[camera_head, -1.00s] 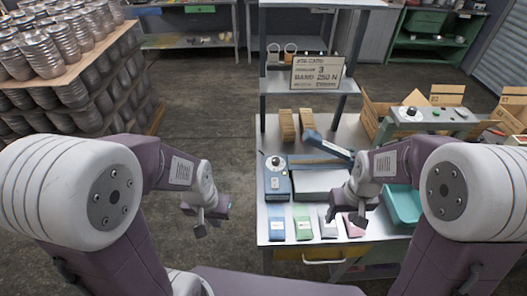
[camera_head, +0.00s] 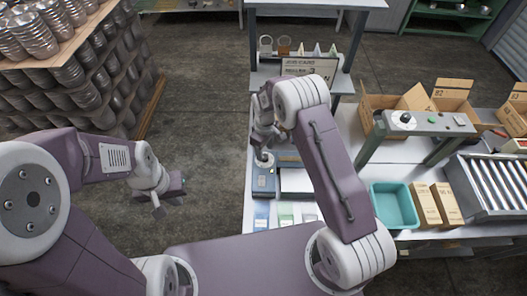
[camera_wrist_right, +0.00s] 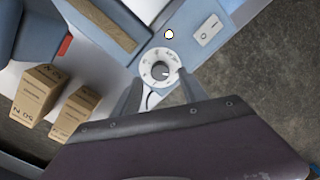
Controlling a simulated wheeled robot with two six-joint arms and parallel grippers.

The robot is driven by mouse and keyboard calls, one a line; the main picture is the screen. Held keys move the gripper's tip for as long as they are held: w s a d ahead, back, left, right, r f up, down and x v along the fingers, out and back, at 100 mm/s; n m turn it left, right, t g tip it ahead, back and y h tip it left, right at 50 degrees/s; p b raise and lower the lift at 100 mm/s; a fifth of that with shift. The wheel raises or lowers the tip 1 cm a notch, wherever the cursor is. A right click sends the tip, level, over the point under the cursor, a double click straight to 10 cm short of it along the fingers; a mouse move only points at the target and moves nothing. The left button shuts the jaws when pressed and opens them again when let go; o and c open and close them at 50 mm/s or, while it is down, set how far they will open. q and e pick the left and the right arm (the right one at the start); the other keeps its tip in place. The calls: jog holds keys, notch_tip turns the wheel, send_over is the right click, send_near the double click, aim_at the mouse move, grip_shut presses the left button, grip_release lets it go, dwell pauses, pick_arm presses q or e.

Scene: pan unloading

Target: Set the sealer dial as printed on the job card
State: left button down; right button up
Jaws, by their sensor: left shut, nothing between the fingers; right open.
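The blue sealer (camera_head: 263,184) stands at the left edge of the table, partly hidden by my right arm. Its round white dial (camera_wrist_right: 158,67) with printed marks shows in the right wrist view; I cannot read its setting. My right gripper (camera_wrist_right: 158,82) is open, its fingers pointing at the dial from either side of its lower edge; contact is not clear. The job card (camera_head: 308,66) stands on the shelf, its lower part hidden by my right arm. A 3 shows on it; the rest is too small to read. My left gripper (camera_head: 163,202) is shut and empty left of the table.
Two small brown boxes (camera_wrist_right: 37,92) stand near the sealer. A teal bin (camera_head: 394,206), cartons (camera_head: 380,107), a grey stand with a knob (camera_head: 404,119) and a roller conveyor (camera_head: 488,184) fill the right side. Stacked metal cans (camera_head: 70,72) stand at the left.

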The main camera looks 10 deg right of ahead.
aim_at(265, 157)
notch_tip(265, 157, down, 3)
jog(key=shift+r+p, duration=0.2)
jog(key=shift+p, duration=0.15)
pick_arm(q)
jog(key=shift+s+r, duration=0.1)
jog(key=shift+r, duration=0.65)
pick_arm(e)
jog(key=shift+s+f, duration=0.1)
jog(key=shift+f, duration=0.35)
grip_shut()
pick_arm(q)
jog(key=shift+f, duration=0.2)
